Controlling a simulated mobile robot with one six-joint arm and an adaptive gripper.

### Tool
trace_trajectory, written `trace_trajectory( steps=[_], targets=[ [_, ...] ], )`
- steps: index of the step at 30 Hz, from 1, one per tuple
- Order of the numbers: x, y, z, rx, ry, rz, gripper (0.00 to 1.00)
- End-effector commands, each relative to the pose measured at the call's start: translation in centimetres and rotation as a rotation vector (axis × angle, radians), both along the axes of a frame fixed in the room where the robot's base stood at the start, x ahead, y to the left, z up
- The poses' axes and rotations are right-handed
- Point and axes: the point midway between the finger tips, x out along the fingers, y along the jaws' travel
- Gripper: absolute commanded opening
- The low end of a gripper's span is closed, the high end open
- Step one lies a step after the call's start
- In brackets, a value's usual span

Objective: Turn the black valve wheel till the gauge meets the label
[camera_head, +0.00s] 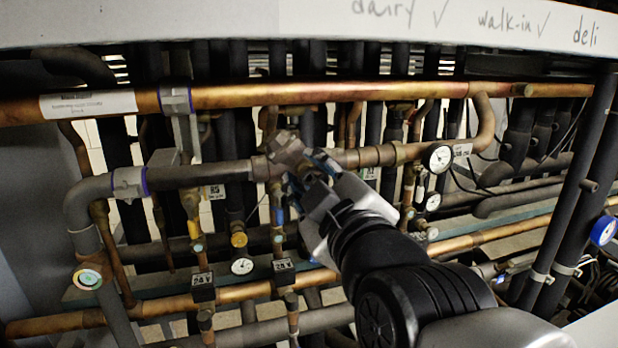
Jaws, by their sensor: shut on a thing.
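My gripper (306,174) reaches in from the lower right to a valve body (287,150) on the middle pipe. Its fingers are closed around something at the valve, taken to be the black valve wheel. The wheel itself is hidden by the fingers and cannot be made out. A round white-faced gauge (439,157) sits to the right on the same pipe line. The needle's reading and the label's print are too small to read surely.
A copper pipe (330,93) runs above my gripper, below a white panel (300,20) with handwriting. Other small gauges (242,266) and black 24 V coils (203,287) crowd the space below. Dark insulated pipes (575,190) stand at the right.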

Motion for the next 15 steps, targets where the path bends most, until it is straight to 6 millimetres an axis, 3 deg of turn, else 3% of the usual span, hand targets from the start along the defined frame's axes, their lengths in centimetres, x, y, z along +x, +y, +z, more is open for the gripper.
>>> trace_trajectory(
  steps=[8,15],
  targets=[
    [0.0,0.0,-0.19,0.105,0.029,0.0,0.06],
    [0.0,-0.02,-0.2,0.297,0.081,0.0,0.05]
  ],
)
